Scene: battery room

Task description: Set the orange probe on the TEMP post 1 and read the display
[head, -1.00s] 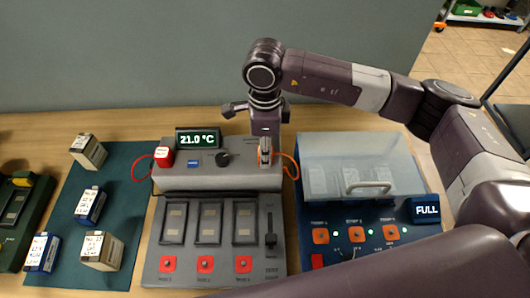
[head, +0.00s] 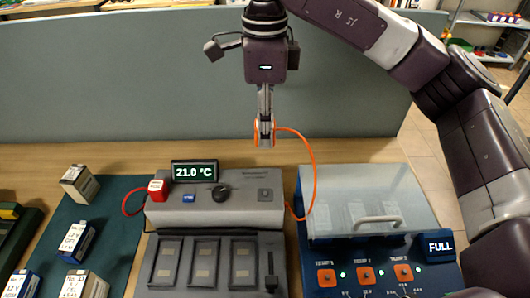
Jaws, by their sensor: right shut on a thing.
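My right gripper (head: 265,135) is shut on the orange probe (head: 257,127) and holds it in the air above the back of the grey tester (head: 215,217). The probe's orange cable loops down to the tester's right side. The display (head: 195,172) on the tester reads 21.0 °C. The blue charger box (head: 330,250) to the right has a row of orange TEMP posts. The leftmost, TEMP post 1 (head: 326,278), is bare, and the probe is well apart from it. My left gripper is out of view.
A clear lid (head: 360,200) with a grey handle covers the charger's back part, behind the posts. A FULL sign (head: 439,246) stands at its right. A red probe (head: 157,188) sits at the tester's left. Several batteries stand on the green mat (head: 118,235).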

